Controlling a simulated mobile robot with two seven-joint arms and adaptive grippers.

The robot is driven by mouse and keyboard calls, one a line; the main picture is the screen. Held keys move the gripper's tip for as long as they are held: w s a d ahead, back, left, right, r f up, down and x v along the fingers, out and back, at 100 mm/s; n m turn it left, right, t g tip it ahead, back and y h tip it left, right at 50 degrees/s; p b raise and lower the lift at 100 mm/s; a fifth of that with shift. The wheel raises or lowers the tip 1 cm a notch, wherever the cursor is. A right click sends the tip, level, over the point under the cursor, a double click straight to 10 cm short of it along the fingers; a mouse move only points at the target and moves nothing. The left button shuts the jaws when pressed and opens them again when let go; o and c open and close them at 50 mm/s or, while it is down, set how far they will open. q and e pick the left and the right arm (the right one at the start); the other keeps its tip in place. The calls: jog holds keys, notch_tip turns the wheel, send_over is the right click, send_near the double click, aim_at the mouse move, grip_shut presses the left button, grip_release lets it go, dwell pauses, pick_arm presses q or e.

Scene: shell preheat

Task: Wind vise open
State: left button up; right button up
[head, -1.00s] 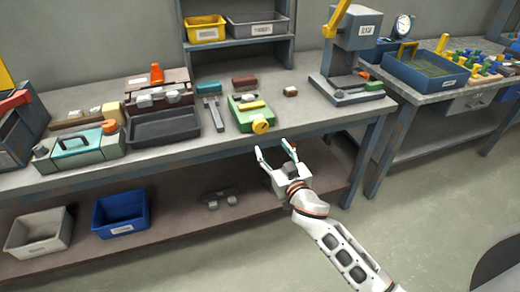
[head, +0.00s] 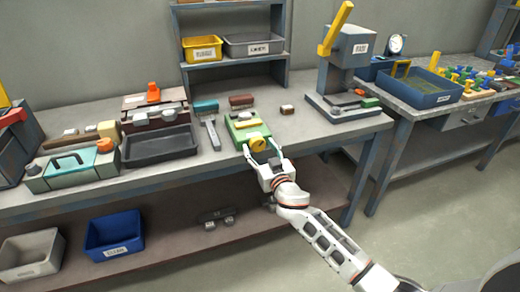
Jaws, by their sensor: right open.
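The vise (head: 246,128) is a green block with a yellow piece on top. It stands at the front edge of the workbench (head: 310,132), near the middle of the head view. Its round yellow handwheel (head: 258,145) faces the front. My right gripper (head: 262,152) is open at the handwheel, with one finger on either side of it. I cannot tell whether the fingers touch the wheel. My left gripper is not in view.
A dark tray (head: 160,145) and a hammer-like tool (head: 211,132) lie left of the vise. A press with a yellow lever (head: 338,28) stands to the right. A small block (head: 287,109) lies between them on otherwise clear bench. Bins, including a blue one (head: 113,234), sit on the lower shelf.

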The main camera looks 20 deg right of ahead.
jog(key=c, duration=1.1)
